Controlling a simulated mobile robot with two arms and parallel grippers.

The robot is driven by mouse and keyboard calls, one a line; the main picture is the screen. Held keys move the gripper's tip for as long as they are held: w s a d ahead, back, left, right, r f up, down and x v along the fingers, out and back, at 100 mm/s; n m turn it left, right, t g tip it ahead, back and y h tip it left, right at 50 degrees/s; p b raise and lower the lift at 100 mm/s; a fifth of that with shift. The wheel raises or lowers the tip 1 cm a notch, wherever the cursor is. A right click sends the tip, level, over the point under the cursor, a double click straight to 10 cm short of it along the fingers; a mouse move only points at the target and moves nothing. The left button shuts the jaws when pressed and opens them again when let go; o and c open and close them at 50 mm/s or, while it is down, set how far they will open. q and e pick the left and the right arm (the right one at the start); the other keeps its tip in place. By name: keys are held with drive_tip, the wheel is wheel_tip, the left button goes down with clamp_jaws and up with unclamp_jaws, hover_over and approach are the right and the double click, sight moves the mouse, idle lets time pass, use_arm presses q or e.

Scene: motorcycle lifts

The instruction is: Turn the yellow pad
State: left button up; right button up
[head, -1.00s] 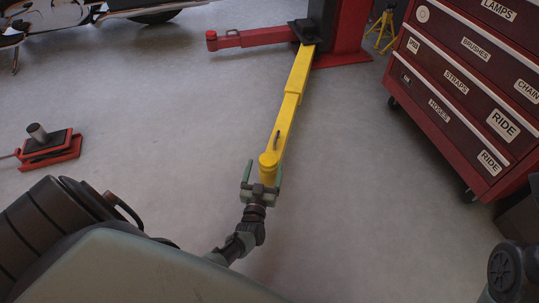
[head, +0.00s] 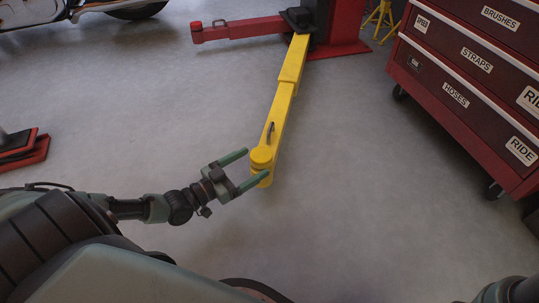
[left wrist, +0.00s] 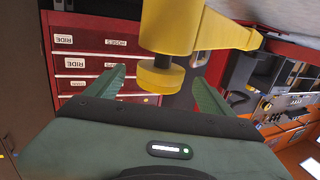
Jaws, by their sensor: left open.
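The yellow pad (head: 262,155) is a round disc on the near end of the yellow lift arm (head: 290,75). My left gripper (head: 256,163) comes in from the left with its two green fingers apart, their tips on either side of the pad's end. In the left wrist view the pad (left wrist: 160,77) shows beyond and between the open fingers, with the arm's yellow end above it in the picture. I cannot tell whether either finger touches it. My right gripper is not in view.
A red lift arm (head: 240,29) and red post base (head: 340,47) stand at the back. A red drawer cabinet (head: 470,85) is on the right. A red base piece (head: 25,150) lies at the left edge. The grey floor around the pad is clear.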

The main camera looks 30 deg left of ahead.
sight(269, 153)
use_arm(q)
drive_tip(key=b+x, duration=0.4)
drive_tip(key=x, duration=0.2)
drive_tip(key=shift+w+f, duration=0.1)
drive_tip(key=shift+w, duration=0.1)
drive_tip(key=shift+w+d, duration=0.2)
drive_tip(key=shift+w, duration=0.25)
drive_tip(key=shift+c, duration=0.3)
